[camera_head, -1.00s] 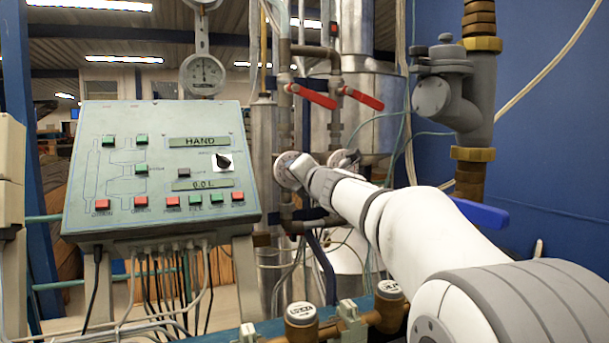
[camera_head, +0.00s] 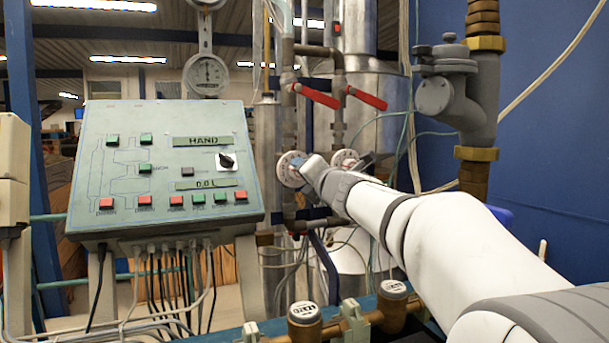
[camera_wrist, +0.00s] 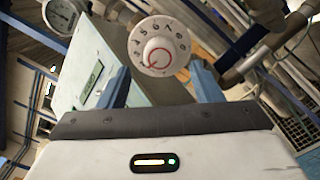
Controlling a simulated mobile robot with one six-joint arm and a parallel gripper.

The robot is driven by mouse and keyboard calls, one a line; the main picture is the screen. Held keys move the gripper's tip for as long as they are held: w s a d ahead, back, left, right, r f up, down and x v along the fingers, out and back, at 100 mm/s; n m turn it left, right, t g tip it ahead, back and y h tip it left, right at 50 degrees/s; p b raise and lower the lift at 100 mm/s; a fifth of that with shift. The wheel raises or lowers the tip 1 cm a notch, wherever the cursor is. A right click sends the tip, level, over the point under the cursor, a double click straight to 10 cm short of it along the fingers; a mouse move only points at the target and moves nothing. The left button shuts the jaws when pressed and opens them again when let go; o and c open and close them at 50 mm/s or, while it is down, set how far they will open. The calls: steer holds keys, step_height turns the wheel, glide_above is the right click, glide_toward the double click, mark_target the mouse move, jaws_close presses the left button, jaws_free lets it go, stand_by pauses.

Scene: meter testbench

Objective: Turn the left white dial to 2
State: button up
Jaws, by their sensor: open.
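The left white dial (camera_head: 290,169) is a round disc on the pipework right of the control panel. In the wrist view the white dial (camera_wrist: 159,46) shows dark numbers around its rim and a red ring at its centre. My gripper (camera_wrist: 162,80) is open, with its two blue fingers apart below and to either side of the dial, and nothing between them. In the head view my gripper (camera_head: 314,165) is just right of the left dial, partly hiding its edge. A second white dial (camera_head: 344,159) is to the right, partly covered by my gripper.
The control panel (camera_head: 165,165) with buttons and a black knob stands at left. Red-handled valves (camera_head: 318,97) are above the dials. A grey valve body (camera_head: 440,95) and brass-jointed pipe are at right. Brass meters (camera_head: 304,318) are along the front.

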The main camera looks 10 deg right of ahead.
steer(key=shift+s+d, duration=0.2)
steer(key=shift+s, duration=0.8)
steer(key=shift+s+d, duration=0.2)
steer(key=shift+s, duration=0.75)
